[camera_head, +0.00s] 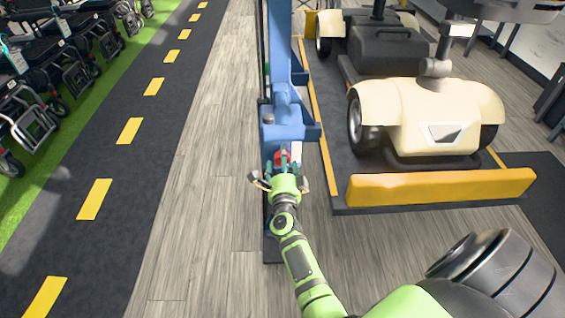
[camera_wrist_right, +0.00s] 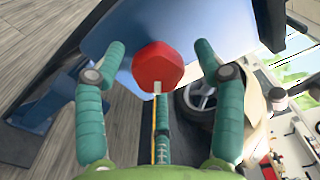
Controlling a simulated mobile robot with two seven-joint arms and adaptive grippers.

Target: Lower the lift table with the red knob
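The red knob (camera_head: 280,157) sits on the front of the blue lift column (camera_head: 284,131). In the right wrist view the knob (camera_wrist_right: 157,66) is large, faceted and near the centre. My right gripper (camera_head: 284,172) is right at the knob. Its teal fingers (camera_wrist_right: 160,58) are spread, one on each side of the knob with visible gaps, and a third finger is below it. The lift table's dark platform (camera_head: 334,150) is right of the column, with a yellow front lip (camera_head: 440,187). My left gripper is not in view.
Folded wheelchairs or walkers (camera_head: 55,50) line the green strip at left. The wooden floor (camera_head: 210,170) left of the column is clear, beside a dark lane with yellow dashes.

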